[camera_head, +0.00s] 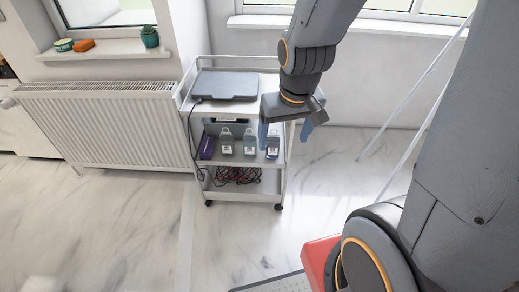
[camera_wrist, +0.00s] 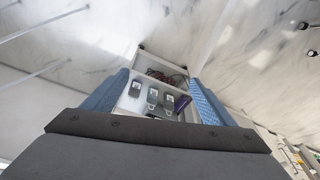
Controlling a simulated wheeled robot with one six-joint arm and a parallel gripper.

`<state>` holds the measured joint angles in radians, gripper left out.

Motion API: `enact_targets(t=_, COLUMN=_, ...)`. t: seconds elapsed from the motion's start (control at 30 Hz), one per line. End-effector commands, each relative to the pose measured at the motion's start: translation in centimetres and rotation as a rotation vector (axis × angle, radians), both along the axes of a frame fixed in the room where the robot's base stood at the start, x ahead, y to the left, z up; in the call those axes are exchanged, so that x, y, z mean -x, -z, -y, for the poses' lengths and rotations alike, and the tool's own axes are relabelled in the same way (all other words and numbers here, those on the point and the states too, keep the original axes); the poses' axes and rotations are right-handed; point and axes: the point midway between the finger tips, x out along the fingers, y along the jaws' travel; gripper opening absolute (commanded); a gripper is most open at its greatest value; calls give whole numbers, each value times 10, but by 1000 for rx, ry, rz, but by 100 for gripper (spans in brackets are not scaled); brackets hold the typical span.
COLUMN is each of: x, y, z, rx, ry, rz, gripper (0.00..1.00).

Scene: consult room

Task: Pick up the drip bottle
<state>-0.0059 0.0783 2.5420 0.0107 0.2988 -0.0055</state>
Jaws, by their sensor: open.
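Three small pale bottles with white labels stand in a row on the middle shelf of a white trolley: a left one (camera_head: 226,143), a middle one (camera_head: 249,143) and a right one (camera_head: 272,147). I cannot tell which is the drip bottle. They also show in the wrist view, at the left (camera_wrist: 135,89), middle (camera_wrist: 152,97) and right (camera_wrist: 168,102). My gripper (camera_head: 286,134) is open and empty, its blue fingers pointing down at the trolley's right front side. In the head view its left finger overlaps the right bottle's edge. In the wrist view the bottles appear between the fingers (camera_wrist: 158,79).
The trolley (camera_head: 240,163) has a grey flat device (camera_head: 225,86) on top, a purple box (camera_head: 206,147) left of the bottles, and dark red cables (camera_head: 238,175) below. A radiator (camera_head: 100,125) stands left. The floor in front (camera_head: 130,230) is clear.

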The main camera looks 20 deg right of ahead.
Motion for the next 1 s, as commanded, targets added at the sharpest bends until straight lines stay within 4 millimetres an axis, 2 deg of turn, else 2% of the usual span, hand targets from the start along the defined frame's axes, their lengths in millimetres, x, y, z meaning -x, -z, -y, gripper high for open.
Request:
enact_targets(t=0.03, x=-17, y=27, z=-1, rx=-1, ry=0, rz=29, gripper=78)
enact_targets(t=0.3, x=-109, y=111, z=-2, rx=-2, ry=8, rz=246, gripper=78)
enact_targets(t=0.6, x=-200, y=194, z=-3, rx=-2, ry=14, rz=488, gripper=78)
enact_targets(t=1.0, x=-298, y=294, z=-3, rx=7, ry=24, rz=809, gripper=78)
